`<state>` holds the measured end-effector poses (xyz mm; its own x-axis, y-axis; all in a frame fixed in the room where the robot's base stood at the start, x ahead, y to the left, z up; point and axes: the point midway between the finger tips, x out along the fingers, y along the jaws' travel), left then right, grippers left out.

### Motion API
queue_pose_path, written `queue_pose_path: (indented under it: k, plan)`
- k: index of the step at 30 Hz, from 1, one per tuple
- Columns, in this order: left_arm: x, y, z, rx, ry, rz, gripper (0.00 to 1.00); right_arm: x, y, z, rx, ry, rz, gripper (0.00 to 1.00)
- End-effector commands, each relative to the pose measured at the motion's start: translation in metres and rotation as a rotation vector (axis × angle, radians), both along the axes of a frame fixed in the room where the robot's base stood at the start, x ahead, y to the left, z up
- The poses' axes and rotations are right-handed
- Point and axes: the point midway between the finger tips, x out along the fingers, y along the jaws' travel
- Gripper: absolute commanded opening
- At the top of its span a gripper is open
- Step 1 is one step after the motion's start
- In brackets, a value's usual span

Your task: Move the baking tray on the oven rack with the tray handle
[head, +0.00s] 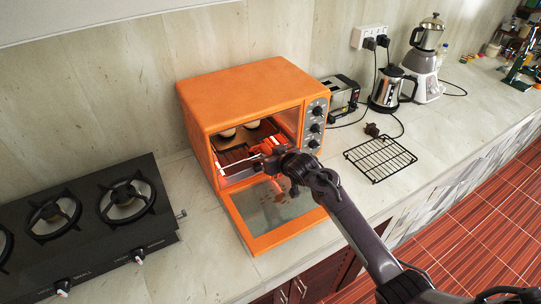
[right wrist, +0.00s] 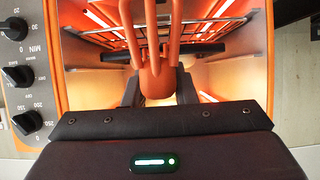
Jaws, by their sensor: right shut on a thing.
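The orange oven (head: 245,85) stands on the counter with its glass door (head: 275,205) folded down. Inside, the dark baking tray (head: 262,130) carries pale round pieces (head: 228,133). The wire oven rack (head: 232,157) shows in the oven's opening, and its wires show in the right wrist view (right wrist: 195,22). My right gripper (head: 270,163) is at the oven's mouth above the open door, shut on the orange tray handle (right wrist: 157,75). The handle's far end points into the oven. I cannot tell whether it is hooked on the tray. My left gripper is not in view.
Oven knobs (head: 317,112) line the right of the opening. A black gas hob (head: 85,225) stands to the left. Cords cross the counter.

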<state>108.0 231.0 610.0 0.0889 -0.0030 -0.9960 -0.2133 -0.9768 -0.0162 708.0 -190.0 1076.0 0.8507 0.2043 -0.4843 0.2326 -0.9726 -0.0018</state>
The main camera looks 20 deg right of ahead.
Motion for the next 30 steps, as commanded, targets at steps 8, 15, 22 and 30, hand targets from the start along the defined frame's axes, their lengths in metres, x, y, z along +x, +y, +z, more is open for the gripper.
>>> queue_pose_path:
  k: [8, 15, 22, 30]
  plan:
    - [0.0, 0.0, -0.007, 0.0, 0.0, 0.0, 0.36, 0.001, 0.0, -0.008, 0.001, -0.005, 0.0, 0.0]
    - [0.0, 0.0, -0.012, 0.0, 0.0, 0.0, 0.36, 0.001, 0.0, -0.015, 0.001, -0.005, 0.0, 0.0]
    - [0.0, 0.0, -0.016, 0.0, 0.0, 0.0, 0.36, 0.001, 0.0, -0.021, 0.001, -0.006, 0.0, 0.0]
    - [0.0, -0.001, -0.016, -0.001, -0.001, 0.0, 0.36, 0.001, 0.0, -0.02, 0.001, -0.006, 0.0, 0.0]
